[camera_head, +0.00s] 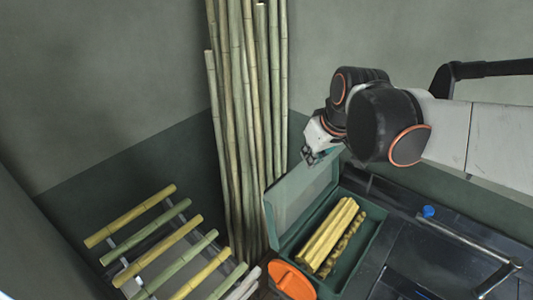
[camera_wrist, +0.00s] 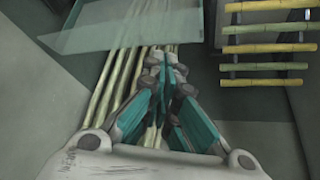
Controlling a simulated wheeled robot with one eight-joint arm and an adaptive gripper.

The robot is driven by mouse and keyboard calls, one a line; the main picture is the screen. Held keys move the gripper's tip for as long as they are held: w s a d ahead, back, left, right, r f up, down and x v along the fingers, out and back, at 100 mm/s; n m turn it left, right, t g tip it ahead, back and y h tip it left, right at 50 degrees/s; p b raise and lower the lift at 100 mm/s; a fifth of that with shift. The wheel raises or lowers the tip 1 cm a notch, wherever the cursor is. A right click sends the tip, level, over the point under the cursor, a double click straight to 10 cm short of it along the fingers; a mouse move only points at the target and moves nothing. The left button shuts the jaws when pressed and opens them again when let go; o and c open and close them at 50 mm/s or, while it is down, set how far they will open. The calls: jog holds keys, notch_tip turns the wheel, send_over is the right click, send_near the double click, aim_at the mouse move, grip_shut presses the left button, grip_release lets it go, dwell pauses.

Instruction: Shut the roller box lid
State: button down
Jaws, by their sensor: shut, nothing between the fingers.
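The green roller box (camera_head: 371,237) stands open, with yellow ridged rollers lying inside it. Its lid (camera_head: 300,197) is raised, tilted up along the box's left side. My gripper (camera_head: 307,157) is just above the lid's upper edge in the head view; I cannot tell whether it touches. In the wrist view my gripper (camera_wrist: 165,62) has its teal fingers together with nothing between them. A pale green panel, which looks like the lid (camera_wrist: 125,28), lies beyond the fingertips at the upper left. The box's inside does not show in the wrist view.
Tall bamboo canes (camera_head: 247,100) lean on the wall behind the lid. A rack of cane pieces (camera_head: 160,245) stands at the left. An orange round part (camera_head: 291,281) sits before the box. Dark machinery with a lever (camera_head: 465,240) is at the right.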

jog(key=w+a+f+n+g+y, duration=0.1)
jog(key=w+a+f+n, duration=0.25)
jog(key=w+f, duration=0.4)
jog(key=w+a+f+n+g+y, duration=0.15)
jog(key=w+a+f, duration=0.35)
jog(key=w, duration=0.6)
jog(key=d+x, duration=0.1)
jog(key=x, duration=0.9)
jog(key=shift+h, duration=0.55)
jog(key=s+d, duration=0.2)
jog(key=d, duration=0.1)
jog(key=shift+s, duration=0.4)
jog(key=shift+r, duration=0.1)
